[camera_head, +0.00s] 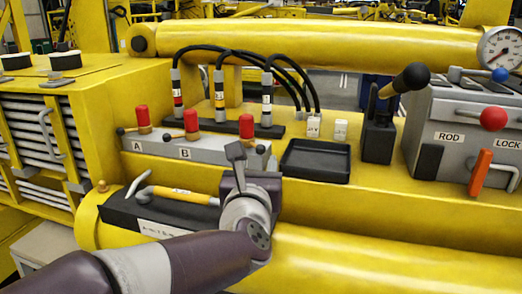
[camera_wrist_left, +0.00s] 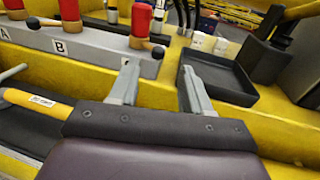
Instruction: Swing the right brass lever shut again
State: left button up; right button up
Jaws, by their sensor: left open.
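Three red-capped valves with brass levers stand on the grey block (camera_head: 205,152), which is marked A and B. The right valve (camera_head: 246,126) has its brass lever (camera_head: 254,143) pointing to the front right, ending in a dark ball (camera_head: 260,149). The other two levers point left. My left gripper (camera_head: 250,160) is open and empty, just in front of the right valve, and hides part of the block. In the left wrist view the right lever's dark ball (camera_wrist_left: 158,52) shows just beyond the gap between the open fingertips (camera_wrist_left: 158,70). I see no contact.
A black tray (camera_head: 316,160) lies right of the gripper, with a black-knobbed joystick (camera_head: 380,130) beyond it. A yellow-handled tool (camera_head: 180,194) lies on the dark mat at front left. Black hoses (camera_head: 245,55) arch behind the valves. A grey control box (camera_head: 465,125) stands at right.

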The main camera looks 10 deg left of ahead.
aim_at(260, 149)
pick_arm(q)
jog(key=w, duration=0.3)
jog(key=w+a+p, duration=0.1)
jog(key=w, duration=0.2)
jog(key=shift+w+a, duration=0.1)
jog(key=shift+w, duration=0.1)
jog(key=shift+f, duration=0.1)
grip_shut()
